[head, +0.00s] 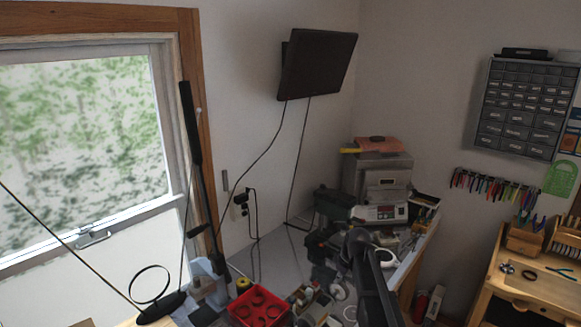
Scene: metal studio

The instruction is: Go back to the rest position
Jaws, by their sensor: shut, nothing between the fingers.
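In the head view a dark, rounded shape rises from the bottom edge, right of centre, in front of the cluttered workbench. It looks like a link of my arm. I cannot make out any gripper fingers in this view, so where my gripper is and what it is near cannot be seen. The dark shape covers part of the bench behind it.
A red tray (258,308) stands at the bottom centre, near a black stand base (161,307). A grey machine (383,182) and a device with a display (379,213) fill the back corner. A wooden bench (535,285) is at right. Bare floor is hardly visible.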

